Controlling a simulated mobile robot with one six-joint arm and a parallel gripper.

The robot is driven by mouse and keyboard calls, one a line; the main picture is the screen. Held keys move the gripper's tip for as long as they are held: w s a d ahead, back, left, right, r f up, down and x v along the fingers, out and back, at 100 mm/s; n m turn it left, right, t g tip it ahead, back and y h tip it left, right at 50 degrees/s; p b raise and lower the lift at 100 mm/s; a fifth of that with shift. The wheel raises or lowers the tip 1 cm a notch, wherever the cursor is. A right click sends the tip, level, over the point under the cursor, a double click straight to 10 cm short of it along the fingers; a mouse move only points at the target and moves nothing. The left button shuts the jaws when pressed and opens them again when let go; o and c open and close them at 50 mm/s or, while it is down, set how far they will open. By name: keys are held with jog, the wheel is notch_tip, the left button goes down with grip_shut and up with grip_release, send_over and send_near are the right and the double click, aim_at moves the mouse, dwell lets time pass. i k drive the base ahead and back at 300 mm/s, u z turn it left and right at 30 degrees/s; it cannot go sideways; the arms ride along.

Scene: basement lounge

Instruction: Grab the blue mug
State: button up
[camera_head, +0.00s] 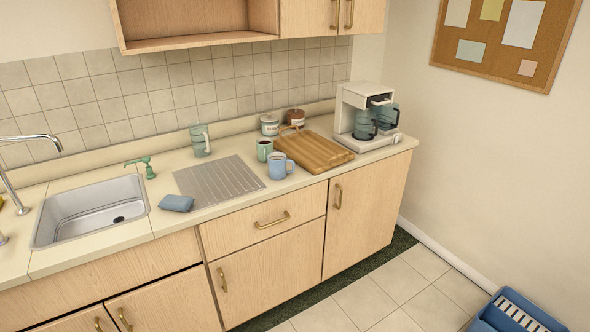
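The blue mug (278,167) stands upright on the counter, at the right edge of the ribbed metal drainboard and in front of the wooden cutting board. Its handle points to the right. A green mug (264,150) stands just behind it to the left. My gripper is not in view.
A cutting board (318,150) lies right of the mug, with a coffee maker (362,112) beyond it. A blue sponge or cloth (176,203) lies near the sink (92,212). A blue crate (512,314) sits on the floor at lower right.

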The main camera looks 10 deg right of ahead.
aim_at(281, 166)
jog(key=u, duration=0.15)
jog(key=i, duration=0.95)
jog(key=z, duration=0.3)
jog(key=k, duration=0.55)
jog(key=u, duration=1.2)
